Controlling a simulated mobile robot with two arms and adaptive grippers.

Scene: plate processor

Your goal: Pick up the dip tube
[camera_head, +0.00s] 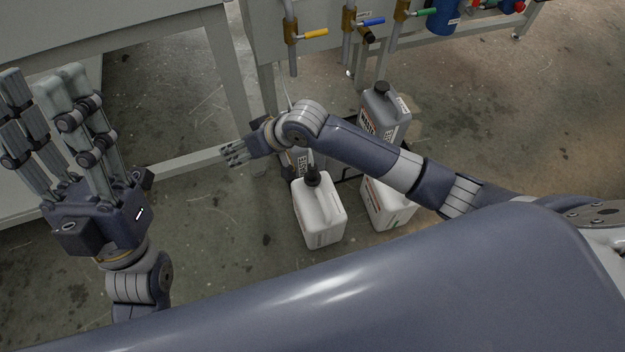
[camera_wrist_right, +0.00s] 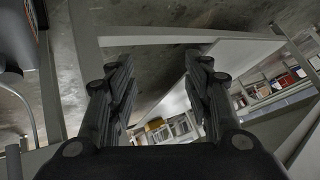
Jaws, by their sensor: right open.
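My right gripper (camera_head: 235,154) is open and empty, left of the containers in the head view. Its spread fingers show in the right wrist view (camera_wrist_right: 157,62) with nothing between them. I cannot make out the dip tube for certain. A thin curved grey tube (camera_wrist_right: 24,108) shows at the left edge of the wrist view, apart from the fingers. A white jug (camera_head: 319,215) with a black cap or fitting (camera_head: 312,176) stands on the floor, right of the right gripper. My left gripper (camera_head: 42,82) is open and empty at the far left.
A grey canister (camera_head: 385,112) and another white jug (camera_head: 388,208) stand near my right arm, which partly hides them. Valves with coloured handles (camera_head: 314,33) line the metal bench at the top. A grey table (camera_head: 105,32) is at upper left. Floor around the left gripper is clear.

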